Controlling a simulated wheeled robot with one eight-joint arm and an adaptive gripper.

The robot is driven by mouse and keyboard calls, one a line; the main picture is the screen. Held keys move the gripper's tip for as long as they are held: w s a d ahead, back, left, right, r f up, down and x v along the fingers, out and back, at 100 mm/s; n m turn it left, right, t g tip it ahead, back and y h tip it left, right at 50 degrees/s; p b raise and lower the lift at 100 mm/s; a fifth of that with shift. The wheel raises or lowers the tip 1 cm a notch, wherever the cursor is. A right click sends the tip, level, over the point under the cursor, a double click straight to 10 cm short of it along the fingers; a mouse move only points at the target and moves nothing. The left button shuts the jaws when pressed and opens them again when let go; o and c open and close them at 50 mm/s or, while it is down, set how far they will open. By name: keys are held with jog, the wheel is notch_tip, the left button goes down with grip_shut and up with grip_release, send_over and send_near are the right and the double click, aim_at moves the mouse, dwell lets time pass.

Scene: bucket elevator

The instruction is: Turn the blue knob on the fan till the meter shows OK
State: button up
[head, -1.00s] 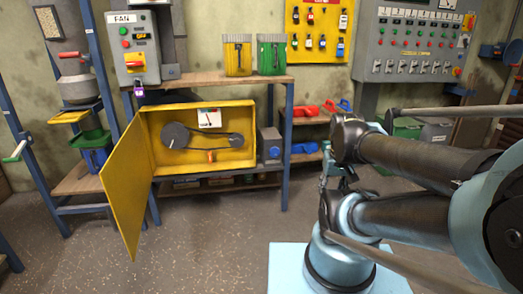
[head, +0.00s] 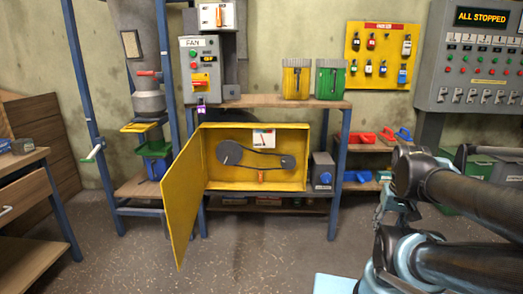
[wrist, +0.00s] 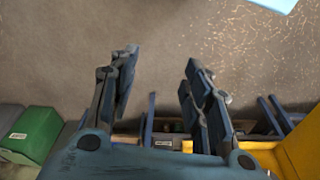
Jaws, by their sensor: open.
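A fan control panel (head: 203,68) marked FAN hangs on the left post, with green and red buttons and a red-and-yellow switch. Below it, an open yellow belt-guard box (head: 230,186) stands on the bench. A small white meter (head: 264,138) sits inside above the belt and pulleys; its reading is too small to tell. A grey unit (head: 320,163) right of the box carries a small blue round part (head: 325,178) that looks like the knob. My gripper (wrist: 160,60) is open and empty over the floor in the wrist view, apart from all of these.
The yellow door (head: 184,198) swings out to the front left. Yellow and green containers (head: 331,80) stand on the shelf above. A workbench (head: 35,195) is at far left. A large panel (head: 480,70) reads ALL STOPPED. Open floor lies in front.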

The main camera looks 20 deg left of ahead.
jog(key=o, duration=0.4)
jog(key=shift+s+r, duration=0.3)
jog(key=shift+r, duration=0.05)
jog(key=shift+o, duration=0.5)
jog(key=w+a+r+t, duration=0.1)
jog(key=w+r, duration=0.1)
jog(key=w, duration=0.5)
jog(key=w+a+r, duration=0.1)
jog(key=w+r, duration=0.2)
jog(key=w, duration=0.5)
jog(key=shift+a+n+t+y, duration=0.25)
jog(key=shift+n+t+y, duration=0.05)
jog(key=shift+t+y, duration=0.1)
jog(key=n+t+y, duration=0.1)
jog(key=t+y, duration=0.2)
jog(key=t, duration=0.1)
send_over(327, 178)
jog(key=s+d, duration=0.5)
jog(key=s, duration=0.7)
notch_tip(327, 178, down, 15)
jog(key=shift+t, duration=0.3)
jog(key=x, duration=1.8)
jog(key=shift+w+f, duration=0.1)
jog(key=shift+f, duration=0.25)
jog(key=c, duration=1.1)
